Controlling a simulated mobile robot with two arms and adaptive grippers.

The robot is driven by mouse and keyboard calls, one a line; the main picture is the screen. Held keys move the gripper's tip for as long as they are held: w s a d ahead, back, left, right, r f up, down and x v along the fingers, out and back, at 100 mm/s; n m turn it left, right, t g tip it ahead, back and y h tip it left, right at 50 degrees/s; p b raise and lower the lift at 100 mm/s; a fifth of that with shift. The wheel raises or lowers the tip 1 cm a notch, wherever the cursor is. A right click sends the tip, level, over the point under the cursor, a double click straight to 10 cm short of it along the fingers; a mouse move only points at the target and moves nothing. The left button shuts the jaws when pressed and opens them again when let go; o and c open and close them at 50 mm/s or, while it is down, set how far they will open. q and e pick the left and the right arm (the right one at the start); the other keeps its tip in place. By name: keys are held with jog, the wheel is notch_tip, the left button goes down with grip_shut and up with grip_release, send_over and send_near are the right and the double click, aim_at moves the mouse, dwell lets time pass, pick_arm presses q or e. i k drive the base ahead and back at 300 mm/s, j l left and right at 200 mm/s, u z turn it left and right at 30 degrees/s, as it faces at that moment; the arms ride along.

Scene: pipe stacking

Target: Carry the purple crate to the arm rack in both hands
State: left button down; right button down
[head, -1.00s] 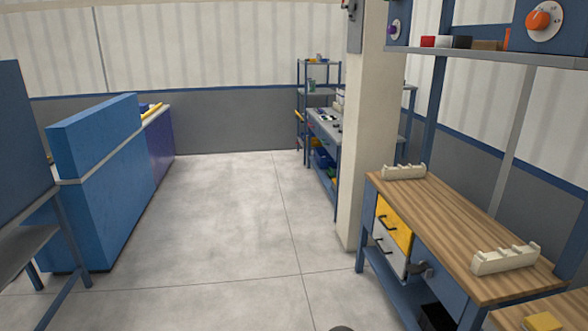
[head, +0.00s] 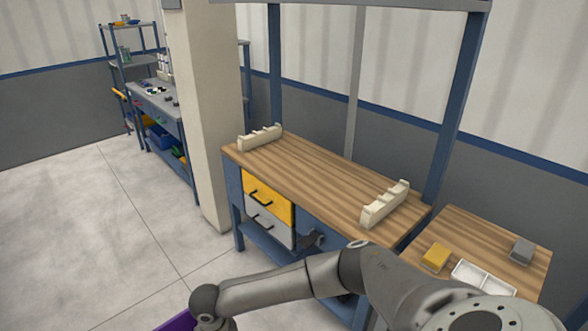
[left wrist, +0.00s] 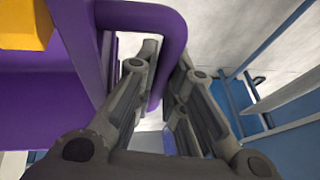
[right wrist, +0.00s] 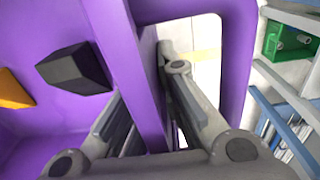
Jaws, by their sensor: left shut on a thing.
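The purple crate shows only as a corner at the bottom edge of the head view (head: 178,323). Its wall and handle fill much of the left wrist view (left wrist: 60,105) and right wrist view (right wrist: 60,25). My left gripper (left wrist: 165,75) is shut on one crate handle. My right gripper (right wrist: 148,85) has its fingers on either side of a purple bar of the crate and looks shut on it. Two cream notched holders, apparently the arm rack, stand on the wooden bench: one at its far end (head: 260,137), one nearer (head: 385,205).
The crate holds a black block (right wrist: 75,70) and an orange-yellow block (right wrist: 12,92). The wooden bench (head: 310,175) is bare between the holders. A side table (head: 480,245) carries a yellow block, a grey block and a white tray. A pillar (head: 205,110) stands left of the bench; floor further left is clear.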

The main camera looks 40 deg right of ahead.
aim_at(307, 174)
jog(key=i, duration=1.8)
jog(key=i+j+z, duration=0.1)
jog(key=i+z, duration=0.2)
jog(key=i, duration=0.35)
jog(key=z, duration=2)
